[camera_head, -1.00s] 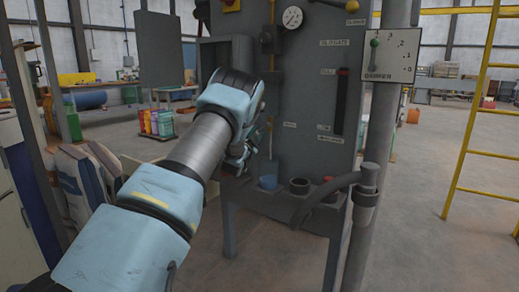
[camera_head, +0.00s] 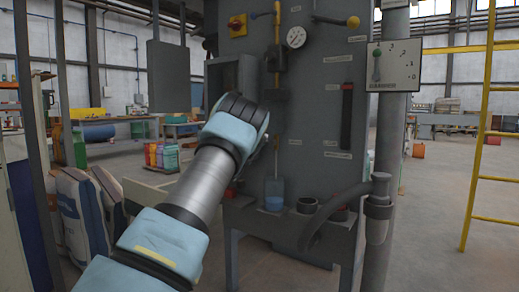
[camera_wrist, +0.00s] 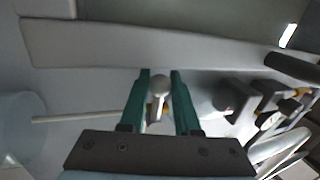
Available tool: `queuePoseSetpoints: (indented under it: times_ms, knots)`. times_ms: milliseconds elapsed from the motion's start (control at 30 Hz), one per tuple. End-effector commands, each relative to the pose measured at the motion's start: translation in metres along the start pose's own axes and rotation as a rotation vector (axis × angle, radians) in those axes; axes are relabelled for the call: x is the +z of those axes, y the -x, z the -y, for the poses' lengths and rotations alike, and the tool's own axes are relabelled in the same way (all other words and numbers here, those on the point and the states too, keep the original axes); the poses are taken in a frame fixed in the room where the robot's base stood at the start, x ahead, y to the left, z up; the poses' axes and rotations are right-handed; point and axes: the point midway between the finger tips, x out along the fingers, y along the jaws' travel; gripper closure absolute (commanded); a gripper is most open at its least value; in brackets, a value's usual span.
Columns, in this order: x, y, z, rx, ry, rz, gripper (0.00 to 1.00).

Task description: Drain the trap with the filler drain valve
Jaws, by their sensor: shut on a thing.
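The filler cabinet (camera_head: 318,110) stands ahead with a round gauge (camera_head: 296,37) and a thin vertical pipe. A clear beaker with blue liquid in its bottom (camera_head: 273,202) stands on the ledge below the pipe. In the head view my forearm and wrist hide my gripper and the valve. In the wrist view my gripper (camera_wrist: 159,82) has its green fingers on either side of a small pale round-ended handle (camera_wrist: 159,88), which I take to be the drain valve's. It is shut on this handle. A pale translucent vessel (camera_wrist: 20,125), probably the beaker, shows at the left.
A dark cup (camera_head: 307,205) and a bent dark pipe (camera_head: 335,207) sit right of the beaker. A grey post (camera_head: 389,150) carries a lever plate (camera_head: 393,66). Sacks (camera_head: 82,212) stand at left; a yellow ladder (camera_head: 480,130) stands right.

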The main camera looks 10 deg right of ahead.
Motion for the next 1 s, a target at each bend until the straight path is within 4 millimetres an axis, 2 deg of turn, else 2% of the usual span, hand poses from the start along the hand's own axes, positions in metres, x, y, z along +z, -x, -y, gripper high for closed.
queuePoseSetpoints:
  times_ms: [467, 500, 767, 1000]
  knots:
    - [-0.0009, -0.0008, 0.0015, -0.001, -0.015, -0.007, 1.00]
    - [-0.0009, -0.0008, 0.0015, -0.001, -0.015, -0.007, 0.68]
    - [-0.0006, -0.0006, 0.0012, -0.001, -0.015, -0.006, 0.39]
    - [-0.0003, 0.0000, 0.0009, 0.000, -0.014, -0.005, 0.39]
